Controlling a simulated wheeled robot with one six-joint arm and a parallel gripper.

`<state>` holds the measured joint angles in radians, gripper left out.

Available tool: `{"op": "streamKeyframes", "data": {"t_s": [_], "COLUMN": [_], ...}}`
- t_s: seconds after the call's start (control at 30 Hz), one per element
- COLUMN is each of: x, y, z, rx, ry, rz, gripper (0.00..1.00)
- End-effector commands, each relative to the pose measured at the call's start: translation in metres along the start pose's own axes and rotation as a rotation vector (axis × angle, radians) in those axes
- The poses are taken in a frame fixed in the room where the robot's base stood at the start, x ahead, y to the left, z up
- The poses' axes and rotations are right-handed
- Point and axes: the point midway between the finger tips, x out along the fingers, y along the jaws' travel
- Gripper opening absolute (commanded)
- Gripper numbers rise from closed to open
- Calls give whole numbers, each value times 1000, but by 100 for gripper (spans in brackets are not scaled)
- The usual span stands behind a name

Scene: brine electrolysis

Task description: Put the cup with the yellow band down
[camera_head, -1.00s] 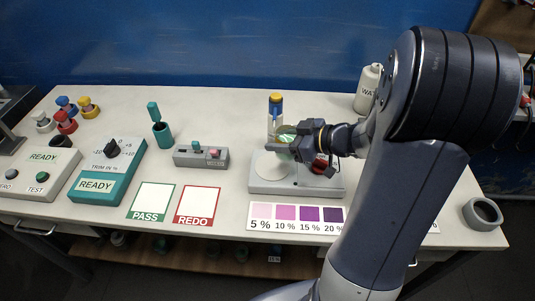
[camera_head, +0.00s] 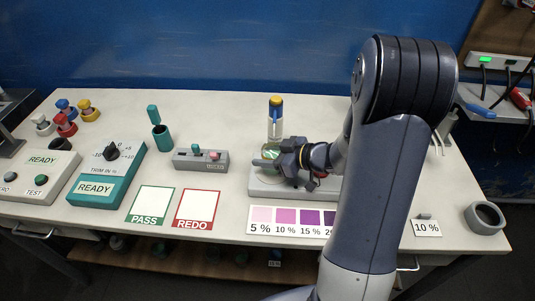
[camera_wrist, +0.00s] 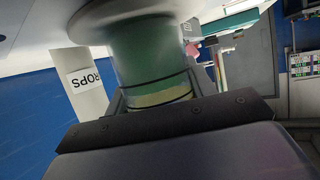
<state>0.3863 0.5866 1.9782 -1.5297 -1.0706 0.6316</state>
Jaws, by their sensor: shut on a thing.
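The cup with the yellow band (camera_wrist: 148,55) is translucent green. In the wrist view it stands between my gripper's fingers, with the pale yellow band (camera_wrist: 162,96) close to the palm. In the head view the cup (camera_head: 271,151) is mostly hidden by my gripper (camera_head: 270,161), which is shut on it. It is over the left part of a light grey device (camera_head: 262,187) with a flat plate. Whether the cup's base touches the plate is hard to tell.
A colour strip (camera_head: 285,217) lies in front of the device. PASS (camera_head: 151,204) and REDO (camera_head: 198,208) cards lie to the left. A grey switch box (camera_head: 200,160) is nearby. A grey ring (camera_head: 485,216) lies far right.

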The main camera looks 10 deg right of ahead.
Motion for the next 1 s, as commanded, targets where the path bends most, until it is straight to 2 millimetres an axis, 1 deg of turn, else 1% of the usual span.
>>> {"op": "streamKeyframes", "data": {"t_s": [0.27,0.37,0.4,0.6,0.67,0.9,1.0], "x": [0,1,2,1,1,1,-3], "y": [0,0,0,0,0,0,0], "z": [0,4,4,3,3,2,0], "rx": [-1,0,0,-1,-1,-1,-1], "ry": [1,1,0,0,0,0,0], "rz": [0,0,0,0,0,0,1], "gripper": [24,24,53,69,74,74,74]}}
